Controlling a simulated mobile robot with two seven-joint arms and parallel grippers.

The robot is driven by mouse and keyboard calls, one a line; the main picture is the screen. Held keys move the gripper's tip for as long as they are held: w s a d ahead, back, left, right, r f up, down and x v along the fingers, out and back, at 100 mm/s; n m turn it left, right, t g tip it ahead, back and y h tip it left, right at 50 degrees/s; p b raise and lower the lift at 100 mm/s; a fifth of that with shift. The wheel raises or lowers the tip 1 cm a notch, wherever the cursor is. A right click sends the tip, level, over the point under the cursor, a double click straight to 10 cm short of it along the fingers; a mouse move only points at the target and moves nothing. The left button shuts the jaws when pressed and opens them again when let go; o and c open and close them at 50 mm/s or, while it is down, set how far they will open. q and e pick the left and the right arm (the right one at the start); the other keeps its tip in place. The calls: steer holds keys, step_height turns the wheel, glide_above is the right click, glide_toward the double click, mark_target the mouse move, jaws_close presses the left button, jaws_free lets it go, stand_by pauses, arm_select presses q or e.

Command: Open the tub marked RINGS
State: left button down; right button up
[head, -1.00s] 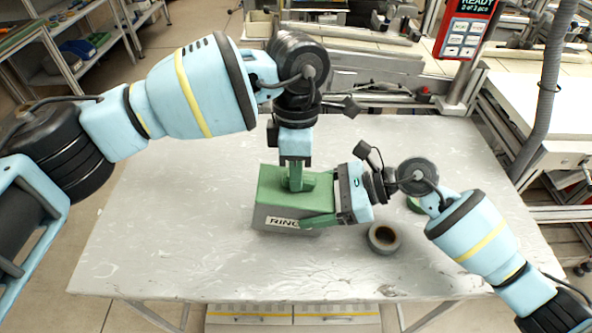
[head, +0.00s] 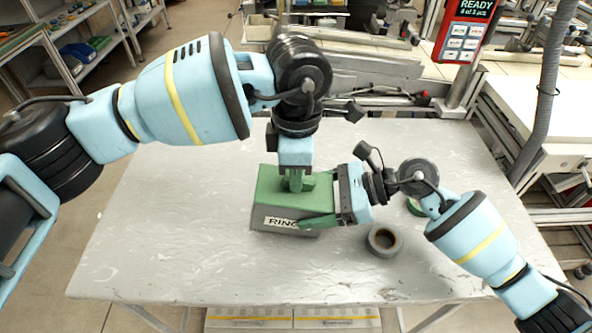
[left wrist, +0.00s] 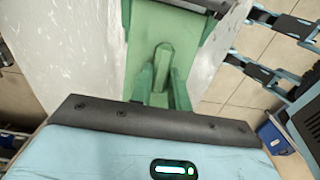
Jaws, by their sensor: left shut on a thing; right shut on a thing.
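The tub marked RINGS (head: 262,222) stands on the table, a grey box with a white label on its front. Its green lid (head: 268,187) is on top and looks seated; the left wrist view also shows the lid (left wrist: 150,22). My left gripper (head: 296,186) points down from above, shut on the lid's green handle (left wrist: 162,62), which shows between its fingers. My right gripper (head: 318,212) comes in from the right and is shut on the tub, with one green finger along its front. Its other finger is hard to make out.
A grey tape reel (head: 383,241) lies on the table right of the tub. A green reel (head: 415,206) is partly hidden behind my right arm. A red display unit (head: 468,28) stands at the back right. The left and front of the table (head: 170,230) are clear.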

arm_select(q)
steer(key=shift+s+d+r, duration=0.15)
steer(key=shift+d+r, duration=0.1)
steer(key=shift+d, duration=0.15)
arm_select(e)
steer(key=shift+s+a+f, duration=0.15)
steer(key=shift+a+f, duration=0.05)
arm_select(q)
steer(key=c, duration=1.6)
jaws_free()
steer(key=o, duration=0.3)
steer(key=shift+a+f, duration=0.1)
steer(key=shift+a, duration=0.1)
arm_select(e)
steer(key=shift+d, duration=0.1)
arm_select(q)
steer(key=shift+o, duration=0.2)
arm_select(e)
steer(key=shift+r, duration=0.1)
arm_select(q)
step_height(320, 180, up, 12)
arm_select(e)
steer(key=o, duration=1.3)
steer(key=shift+o, duration=0.2)
steer(key=shift+d, duration=0.15)
